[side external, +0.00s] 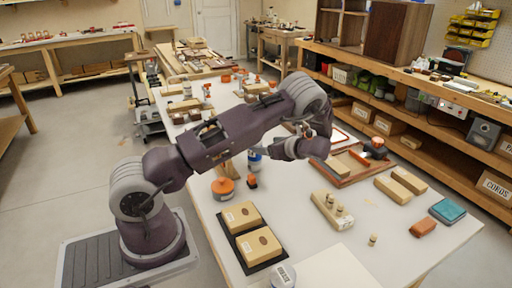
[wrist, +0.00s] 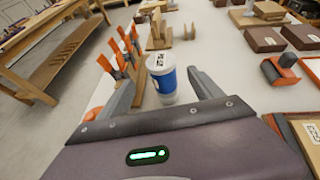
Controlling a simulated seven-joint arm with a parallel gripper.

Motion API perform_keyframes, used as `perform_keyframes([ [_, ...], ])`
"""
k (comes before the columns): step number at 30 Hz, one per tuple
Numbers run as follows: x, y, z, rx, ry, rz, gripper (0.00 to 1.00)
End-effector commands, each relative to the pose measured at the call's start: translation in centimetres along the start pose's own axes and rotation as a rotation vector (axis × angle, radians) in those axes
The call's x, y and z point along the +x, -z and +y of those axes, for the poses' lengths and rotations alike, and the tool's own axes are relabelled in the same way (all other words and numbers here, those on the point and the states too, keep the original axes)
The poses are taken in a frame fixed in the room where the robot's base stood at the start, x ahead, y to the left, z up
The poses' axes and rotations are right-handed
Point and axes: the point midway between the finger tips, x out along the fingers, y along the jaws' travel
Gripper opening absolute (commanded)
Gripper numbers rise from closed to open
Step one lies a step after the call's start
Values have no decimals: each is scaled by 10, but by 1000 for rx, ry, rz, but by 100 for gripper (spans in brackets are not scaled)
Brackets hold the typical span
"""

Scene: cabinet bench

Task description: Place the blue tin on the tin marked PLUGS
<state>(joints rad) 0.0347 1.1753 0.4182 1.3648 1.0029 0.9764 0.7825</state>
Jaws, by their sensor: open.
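The blue tin (wrist: 167,84) stands upright in the wrist view, with a pale lid bearing a dark printed label I cannot read. In the side view the blue tin (side external: 255,162) is partly hidden beside my arm. My gripper (wrist: 164,76) is open and empty, its two fingers on either side of the tin's outline in the wrist view; I cannot tell how far they reach around it. Another tin (side external: 283,274), with a pale lettered lid, is at the bottom edge of the side view. Its lettering is too small to read, so I cannot confirm PLUGS.
An orange-lidded jar (side external: 223,188) stands near the blue tin. Two tan blocks lie on a dark tray (side external: 276,261). A row of orange-handled tools (wrist: 123,58) stands left of the tin in the wrist view. A wooden block with pegs (side external: 332,210) sits mid-bench.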

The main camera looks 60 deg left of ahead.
Motion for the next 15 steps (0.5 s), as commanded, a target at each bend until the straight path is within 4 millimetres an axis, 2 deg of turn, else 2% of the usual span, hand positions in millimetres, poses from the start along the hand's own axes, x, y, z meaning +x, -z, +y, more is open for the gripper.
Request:
perform_keyframes([
  [2, -22, -17, 7, -112, -23, 70, 75],
  [4, -54, -36, 22, -274, -60, 181, 75],
  [8, -131, -70, 65, -613, -150, 442, 75],
  [9, -157, -81, 81, -713, -178, 527, 75],
  [11, -196, -95, 110, -857, -223, 659, 75],
  [12, -222, -103, 131, -947, -254, 748, 75],
  [14, -258, -112, 167, -1070, -302, 878, 75],
  [15, -279, -116, 191, -1143, -335, 960, 75],
])
